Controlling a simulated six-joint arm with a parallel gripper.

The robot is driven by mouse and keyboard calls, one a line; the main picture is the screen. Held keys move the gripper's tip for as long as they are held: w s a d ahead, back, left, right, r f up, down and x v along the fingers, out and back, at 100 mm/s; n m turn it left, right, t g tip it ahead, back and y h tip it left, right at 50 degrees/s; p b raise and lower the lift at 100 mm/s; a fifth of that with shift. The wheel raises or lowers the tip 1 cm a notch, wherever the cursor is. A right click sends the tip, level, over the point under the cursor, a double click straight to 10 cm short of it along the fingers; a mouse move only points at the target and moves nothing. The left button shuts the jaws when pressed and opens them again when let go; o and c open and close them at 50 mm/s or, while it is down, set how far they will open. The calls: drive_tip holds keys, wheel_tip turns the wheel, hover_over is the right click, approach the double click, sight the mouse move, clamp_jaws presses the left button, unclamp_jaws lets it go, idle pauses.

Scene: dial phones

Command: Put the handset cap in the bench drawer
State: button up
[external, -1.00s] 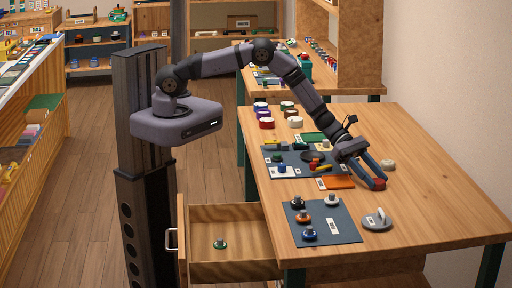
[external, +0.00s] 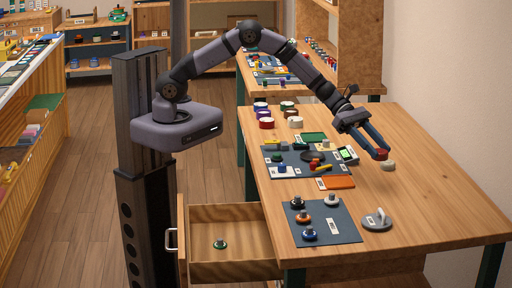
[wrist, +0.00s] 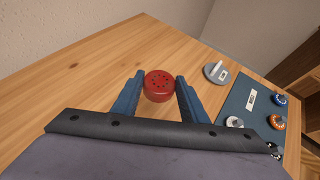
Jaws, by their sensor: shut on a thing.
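My gripper (external: 377,150) is shut on a round red handset cap (external: 381,155) with small holes in its face. The cap also shows between my blue fingertips (wrist: 160,88) in the wrist view, as the red perforated disc (wrist: 159,83). The bench drawer (external: 230,213) is pulled open at the lower left. A small green and dark piece (external: 220,243) lies inside it, with bare floor around it.
A dark mat (external: 340,225) with several knobbed parts lies at the bench front, beside a grey disc with a handle (external: 376,219). Another mat (external: 272,158) holds small parts and tools. Several round caps (external: 266,123) stand at the back left. The bench's right side is clear.

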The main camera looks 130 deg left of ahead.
drive_tip(key=shift+r, duration=0.1)
wheel_tip(320, 180, up, 6)
drive_tip(key=shift+f, duration=0.25)
drive_tip(key=s+d+m+g+h+b, duration=0.1)
drive_tip(key=s+d+m+h+b, duration=0.15)
drive_tip(key=d, duration=0.95)
drive_tip(key=s+d+m+g+h+b, duration=0.2)
drive_tip(key=d+m+h, duration=0.1)
drive_tip(key=d, duration=1)
drive_tip(key=m+g+h+b, duration=0.4)
drive_tip(key=m+g+b, duration=0.1)
drive_tip(key=m+g, duration=0.15)
hover_over(218, 252)
drive_tip(key=w+d, duration=0.3)
drive_tip(key=d, duration=0.1)
wheel_tip(218, 252, down, 17)
drive_tip(key=shift+m+t, duration=0.3)
drive_tip(key=shift+t, duration=0.15)
drive_tip(key=shift+w+a+f, duration=0.1)
drive_tip(key=shift+f, duration=2.85)
drive_tip(key=shift+w+a+f, duration=0.1)
drive_tip(key=shift+f, duration=2.85)
drive_tip(key=shift+f, duration=0.1)
